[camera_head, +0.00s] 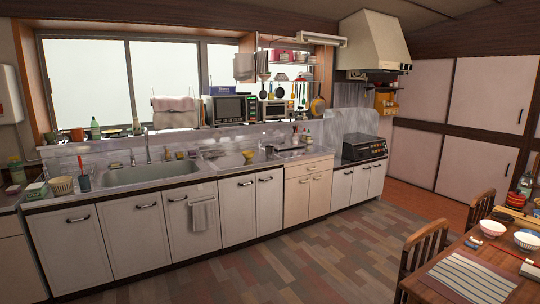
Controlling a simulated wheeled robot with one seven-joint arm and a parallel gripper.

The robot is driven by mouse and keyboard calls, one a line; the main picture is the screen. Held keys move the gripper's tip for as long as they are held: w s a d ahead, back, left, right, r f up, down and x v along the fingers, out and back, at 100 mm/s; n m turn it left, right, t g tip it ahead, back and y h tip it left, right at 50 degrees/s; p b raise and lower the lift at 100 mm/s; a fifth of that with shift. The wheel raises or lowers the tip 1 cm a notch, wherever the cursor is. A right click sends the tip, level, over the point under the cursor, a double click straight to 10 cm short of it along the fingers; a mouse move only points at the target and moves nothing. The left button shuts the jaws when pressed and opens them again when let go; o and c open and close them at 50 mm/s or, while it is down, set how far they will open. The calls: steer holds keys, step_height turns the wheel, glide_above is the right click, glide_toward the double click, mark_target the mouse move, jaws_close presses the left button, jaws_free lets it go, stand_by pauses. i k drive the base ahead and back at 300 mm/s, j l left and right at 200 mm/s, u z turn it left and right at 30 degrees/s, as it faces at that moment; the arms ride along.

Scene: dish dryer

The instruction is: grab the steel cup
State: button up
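I cannot make out a steel cup for certain in the head view; small items on the counter and shelves are too tiny to tell apart. My gripper and arm are not in view.
A long counter with a sink (150,174) and white cabinets (132,235) runs along the window wall. A microwave (230,109) stands on the ledge behind. A stove (364,147) is at the far end. A wooden table (500,252) with bowls (527,240) and chairs is at right. The floor (300,255) between is clear.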

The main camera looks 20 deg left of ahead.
mark_target(269, 150)
steer(key=i+j+u, duration=0.3)
steer(key=i, duration=0.4)
steer(key=i+j+u, duration=0.3)
steer(key=i, duration=0.4)
steer(key=i+u, duration=0.3)
steer(key=i, duration=2.6)
steer(key=i+u, duration=0.2)
steer(key=i, duration=0.25)
steer(key=i+l+u, duration=0.15)
steer(key=i, duration=0.25)
steer(key=i+l+u, duration=0.2)
steer(key=i, duration=0.25)
steer(key=i+l+u, duration=0.2)
steer(key=i, duration=0.2)
